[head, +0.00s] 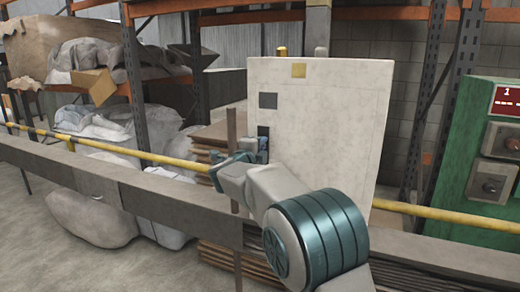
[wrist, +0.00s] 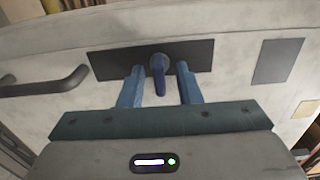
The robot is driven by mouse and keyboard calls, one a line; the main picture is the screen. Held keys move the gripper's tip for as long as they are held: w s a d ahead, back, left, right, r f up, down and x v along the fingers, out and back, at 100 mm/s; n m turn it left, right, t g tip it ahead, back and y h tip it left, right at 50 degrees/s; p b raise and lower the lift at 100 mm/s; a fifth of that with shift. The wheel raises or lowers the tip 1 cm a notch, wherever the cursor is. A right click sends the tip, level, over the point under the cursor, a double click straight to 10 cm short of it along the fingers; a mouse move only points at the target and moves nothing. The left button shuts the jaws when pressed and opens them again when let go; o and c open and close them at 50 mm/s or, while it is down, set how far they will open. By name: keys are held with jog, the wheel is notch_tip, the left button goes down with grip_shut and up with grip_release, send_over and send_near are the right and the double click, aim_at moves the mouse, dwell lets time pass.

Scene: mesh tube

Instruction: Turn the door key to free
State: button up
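The door is a pale, scuffed upright panel (head: 335,125), close up in the wrist view (wrist: 230,75). A dark plate (wrist: 112,62) is fixed to it, and the dark blue door key (wrist: 158,76) sticks out of the plate's middle. My gripper (wrist: 159,68) is open, with one blue finger on each side of the key. Gaps show between the key and both fingers. In the head view my gripper (head: 252,152) is at the door's left part and hides the key; only a bit of the plate (head: 263,130) shows.
A dark bar handle (wrist: 45,85) is left of the plate in the wrist view. A grey square (head: 268,101) and a yellow square (head: 298,70) mark the door. A yellow rail (head: 130,152) runs across. A green control box (head: 460,170) stands right; loaded shelves (head: 135,85) stand behind, left.

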jog(key=v, duration=1.4)
jog(key=shift+w, duration=0.1)
jog(key=s+d+r+n+g+y+p, duration=0.1)
jog(key=s+d+r+n+y+p, duration=0.2)
jog(key=d+r+n+y+p, duration=0.55)
jog(key=s+d+f+n+g+p, duration=0.2)
jog(key=s+d+n+g+p, duration=0.1)
jog(key=s, duration=0.6)
jog(key=s+d+f+n+g+h+p, duration=0.1)
jog(key=s+d+f+n+g+p, duration=0.2)
jog(key=s+d, duration=0.5)
jog(key=s+d+f+n+g+h+p, duration=0.1)
jog(key=s+d+f+n+g+p, duration=0.2)
jog(key=s, duration=0.9)
jog(key=d+n+g+p, duration=0.2)
jog(key=n+g, duration=0.2)
jog(key=shift+d, duration=0.3)
jog(key=shift+n, duration=0.25)
